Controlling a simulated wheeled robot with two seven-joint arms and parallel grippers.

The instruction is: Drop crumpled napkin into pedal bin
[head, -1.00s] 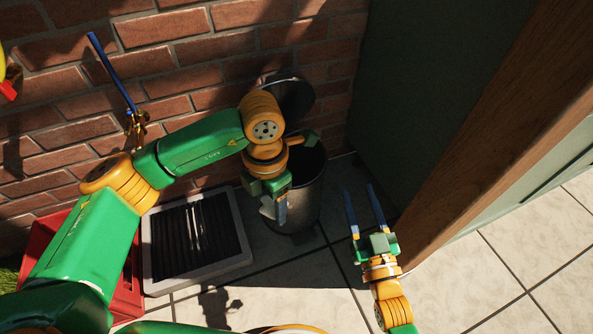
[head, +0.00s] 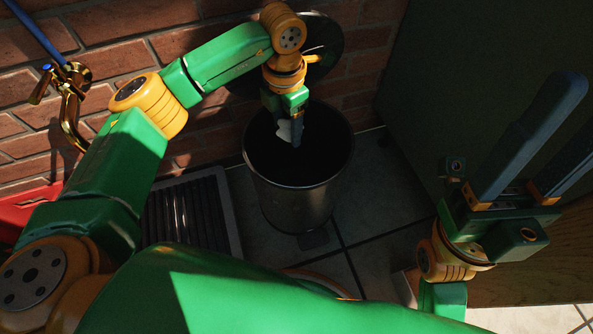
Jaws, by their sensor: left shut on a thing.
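The pedal bin (head: 295,200) is a dark cylinder standing on the tiles by the brick wall, with its round lid (head: 325,45) raised at the back. Its inside is black. My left gripper (head: 291,135) points down over the bin's open mouth, shut on the crumpled napkin (head: 284,131), a small pale grey-white lump. The fingers partly hide the napkin. I cannot tell its exact height against the rim. My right gripper (head: 530,140) is at the right, close to the camera, with its two long fingers pointing up and apart, and nothing shows between them.
A brass tap (head: 72,92) with a blue hose (head: 35,30) is on the brick wall at the left. A slatted drain tray (head: 190,215) lies left of the bin, with a red crate (head: 25,208) further left. A dark green panel stands at the right.

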